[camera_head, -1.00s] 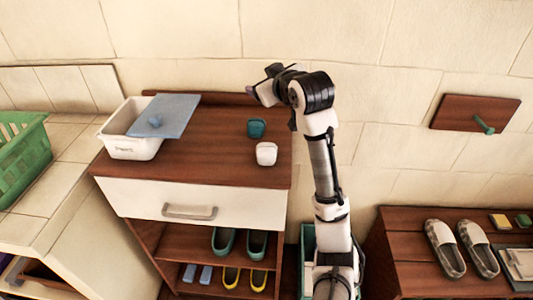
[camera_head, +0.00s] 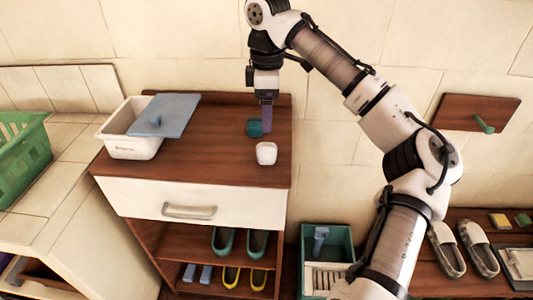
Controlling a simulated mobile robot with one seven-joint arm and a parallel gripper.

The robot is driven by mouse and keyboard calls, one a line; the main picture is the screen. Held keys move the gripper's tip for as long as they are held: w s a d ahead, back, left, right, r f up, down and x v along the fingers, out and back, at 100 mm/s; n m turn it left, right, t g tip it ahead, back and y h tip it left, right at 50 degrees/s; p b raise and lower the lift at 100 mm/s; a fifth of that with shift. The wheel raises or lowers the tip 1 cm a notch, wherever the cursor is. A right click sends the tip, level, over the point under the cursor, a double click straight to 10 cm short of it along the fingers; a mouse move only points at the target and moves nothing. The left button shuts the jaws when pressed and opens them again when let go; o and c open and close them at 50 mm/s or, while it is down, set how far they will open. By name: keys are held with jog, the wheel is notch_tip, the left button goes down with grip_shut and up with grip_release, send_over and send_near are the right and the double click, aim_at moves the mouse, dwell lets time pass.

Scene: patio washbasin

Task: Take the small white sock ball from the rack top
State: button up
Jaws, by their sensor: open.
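The small white sock ball (camera_head: 266,154) sits on the wooden rack top (camera_head: 200,163), near its right front edge. A teal sock ball (camera_head: 254,129) sits just behind it. My gripper (camera_head: 266,130) points straight down above the rack top, close to the teal ball and behind the white one. It covers part of the teal ball's right side. My gripper is open, seen edge-on, and the white ball stands clear in front of it.
A white bin (camera_head: 131,148) with a blue lid (camera_head: 165,115) lying across it stands at the rack top's left. A drawer (camera_head: 190,208) and shelves with shoes are below. A green basket (camera_head: 22,147) is far left. The middle of the rack top is clear.

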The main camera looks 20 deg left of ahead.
aim_at(267, 147)
notch_tip(267, 147, down, 7)
jog(key=shift+r, duration=0.2)
jog(key=shift+s+a+f+p, duration=0.1)
jog(key=shift+f+p, duration=0.75)
jog(key=shift+f, duration=1.85)
jog(key=c, duration=1.1)
